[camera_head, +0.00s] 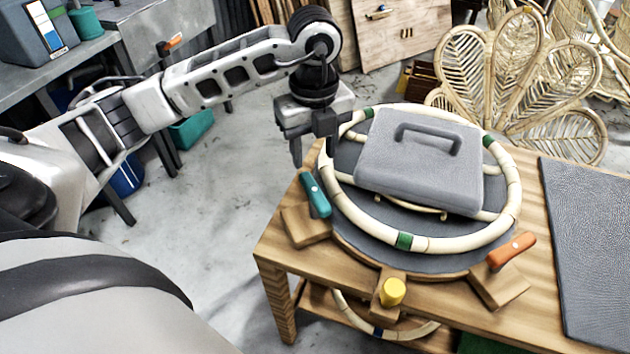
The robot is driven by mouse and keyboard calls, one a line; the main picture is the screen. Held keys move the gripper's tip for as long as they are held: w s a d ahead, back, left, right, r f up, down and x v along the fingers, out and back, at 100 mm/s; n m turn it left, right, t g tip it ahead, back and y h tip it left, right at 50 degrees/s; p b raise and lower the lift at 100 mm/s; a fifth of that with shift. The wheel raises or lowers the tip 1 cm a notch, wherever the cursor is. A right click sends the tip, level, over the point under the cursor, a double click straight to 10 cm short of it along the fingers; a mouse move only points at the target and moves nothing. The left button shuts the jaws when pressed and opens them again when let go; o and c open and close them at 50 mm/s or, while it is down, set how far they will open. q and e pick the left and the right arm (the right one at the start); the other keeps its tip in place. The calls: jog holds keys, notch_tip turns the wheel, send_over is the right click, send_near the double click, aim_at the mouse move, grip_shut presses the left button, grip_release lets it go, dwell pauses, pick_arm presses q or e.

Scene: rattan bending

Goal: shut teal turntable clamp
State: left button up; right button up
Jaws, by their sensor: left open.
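The teal clamp (315,195) is a rounded teal lever on a wooden block at the left edge of the turntable (345,160). The lever tilts up and to the left; I cannot tell whether it presses on the ring. My left gripper (313,157) points down just above and behind the teal lever, with its fingers apart and nothing visible between them. It looks close to the lever, but I cannot tell if it touches. A pale rattan ring (455,243) with green bands lies on the turntable's grey top. My right gripper is not in view.
A grey case with a handle (420,170) sits over the ring. An orange clamp (511,250) is at the right and a yellow knob (392,292) at the front. A dark mat (595,250) covers the table's right side. Rattan chairs (520,75) stand behind.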

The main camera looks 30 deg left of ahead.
aim_at(315, 189)
pick_arm(q)
notch_tip(315, 189, down, 9)
jog(key=shift+f+p, duration=0.1)
jog(key=shift+p, duration=0.3)
jog(key=c, duration=1)
